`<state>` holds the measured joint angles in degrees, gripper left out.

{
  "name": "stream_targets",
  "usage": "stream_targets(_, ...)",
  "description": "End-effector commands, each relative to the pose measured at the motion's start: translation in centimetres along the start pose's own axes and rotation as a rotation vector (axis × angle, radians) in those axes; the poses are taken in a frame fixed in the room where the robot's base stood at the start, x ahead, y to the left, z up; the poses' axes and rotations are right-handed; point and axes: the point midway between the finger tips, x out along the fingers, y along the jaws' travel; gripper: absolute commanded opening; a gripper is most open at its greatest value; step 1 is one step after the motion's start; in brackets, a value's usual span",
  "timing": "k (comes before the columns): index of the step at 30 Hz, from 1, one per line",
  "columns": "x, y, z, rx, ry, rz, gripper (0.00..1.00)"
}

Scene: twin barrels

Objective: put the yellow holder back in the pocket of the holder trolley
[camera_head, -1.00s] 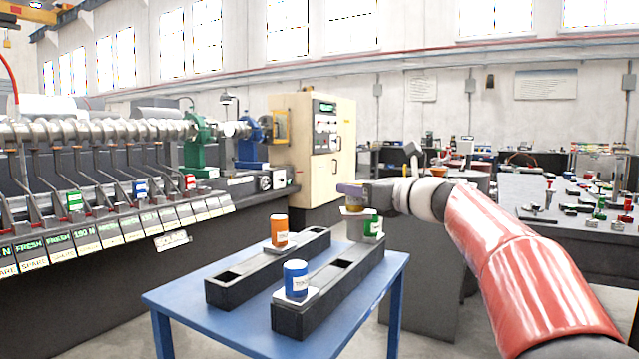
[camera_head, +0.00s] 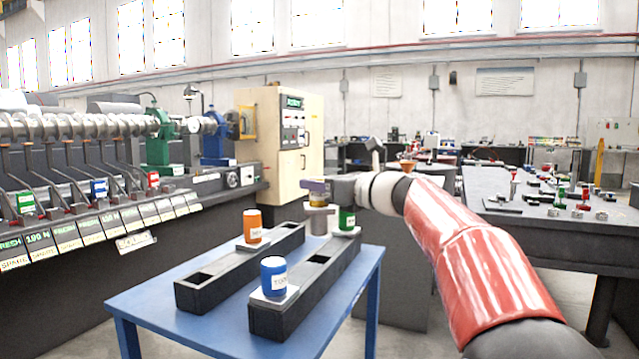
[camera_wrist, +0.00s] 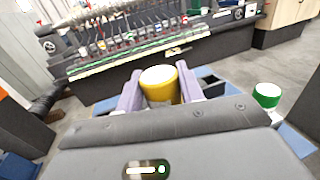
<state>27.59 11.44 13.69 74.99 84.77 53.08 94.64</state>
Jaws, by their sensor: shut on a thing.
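My gripper (camera_head: 316,188) is shut on the yellow holder, whose yellow top (camera_wrist: 158,84) shows between the two purple fingers in the wrist view. In the head view the fingers cover most of its yellow part; a pale plate and grey stem show beneath. It hangs above the far part of the holder trolley (camera_head: 135,303), just left of the green holder (camera_head: 346,219). The trolley is a blue table with two dark pocketed rails. One open pocket (camera_head: 318,259) shows in the right rail and another (camera_head: 200,279) in the left rail's near end.
An orange holder (camera_head: 252,226) stands in the left rail and a blue holder (camera_head: 273,275) in the right rail's near part. A long machine bench (camera_head: 60,270) runs along the left.

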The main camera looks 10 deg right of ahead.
Motion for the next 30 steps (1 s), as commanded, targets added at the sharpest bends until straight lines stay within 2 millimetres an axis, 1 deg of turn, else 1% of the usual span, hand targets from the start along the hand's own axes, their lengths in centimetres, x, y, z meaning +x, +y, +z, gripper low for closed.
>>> stream_targets(1, 0.0, 0.1, -0.6, -0.001, -0.003, 0.0, 0.07)
stream_targets(6, 0.0, 0.1, -2.2, 0.0, -0.004, 0.0, 0.07)
stream_targets(13, 0.0, 0.1, -3.9, -0.002, -0.003, 0.0, 0.07)
stream_targets(18, -0.1, 0.1, -4.2, -0.002, -0.003, 0.0, 0.07)
stream_targets(30, 0.0, 0.1, -4.2, -0.002, -0.003, 0.0, 0.07)
